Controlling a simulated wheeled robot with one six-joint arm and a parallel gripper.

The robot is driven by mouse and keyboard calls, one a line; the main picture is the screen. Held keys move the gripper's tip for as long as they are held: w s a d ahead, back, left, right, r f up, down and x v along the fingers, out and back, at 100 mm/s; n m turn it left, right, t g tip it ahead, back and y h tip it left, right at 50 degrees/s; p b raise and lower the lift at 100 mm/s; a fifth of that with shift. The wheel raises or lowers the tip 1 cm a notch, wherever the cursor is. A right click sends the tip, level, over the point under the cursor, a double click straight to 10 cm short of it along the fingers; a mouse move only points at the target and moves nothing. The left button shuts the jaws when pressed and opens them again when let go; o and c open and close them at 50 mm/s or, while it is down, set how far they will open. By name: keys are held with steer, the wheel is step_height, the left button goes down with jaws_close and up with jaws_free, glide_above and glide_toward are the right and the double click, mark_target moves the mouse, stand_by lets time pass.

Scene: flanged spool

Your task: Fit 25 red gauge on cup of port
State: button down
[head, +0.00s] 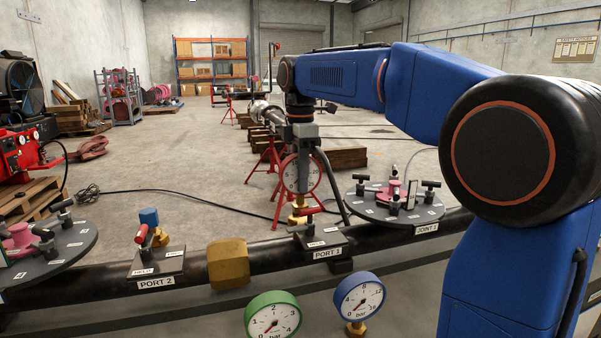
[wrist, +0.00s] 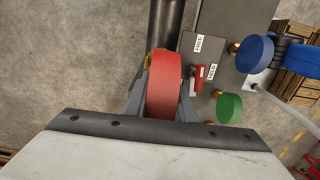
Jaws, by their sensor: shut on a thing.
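The red gauge (head: 300,173), with a white dial, is upright in my gripper (head: 303,148) above PORT 1 in the head view. In the wrist view the red gauge (wrist: 163,88) shows edge-on between the fingers of my gripper (wrist: 163,98), which is shut on it. The PORT 1 plate (head: 333,241) carries a red-handled lever (head: 309,211). Brass (head: 297,219) shows directly below the gauge; I cannot tell whether its stem touches or sits in the port cup. PORT 2 (head: 168,263) has a red lever and a blue-topped brass fitting (head: 150,217).
A green gauge (head: 273,315) and a blue gauge (head: 359,298) stand in front of the black pipe (head: 110,283). A brass hexagonal block (head: 228,263) sits on the pipe between the ports.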

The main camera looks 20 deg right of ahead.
steer(key=shift+f, duration=0.3)
stand_by(0.4)
steer(key=shift+f, duration=0.35)
steer(key=shift+f, duration=0.35)
steer(key=shift+f, duration=0.25)
steer(key=c, duration=1.4)
jaws_free()
steer(key=shift+r, duration=0.1)
step_height(320, 180, up, 17)
steer(key=shift+r, duration=0.1)
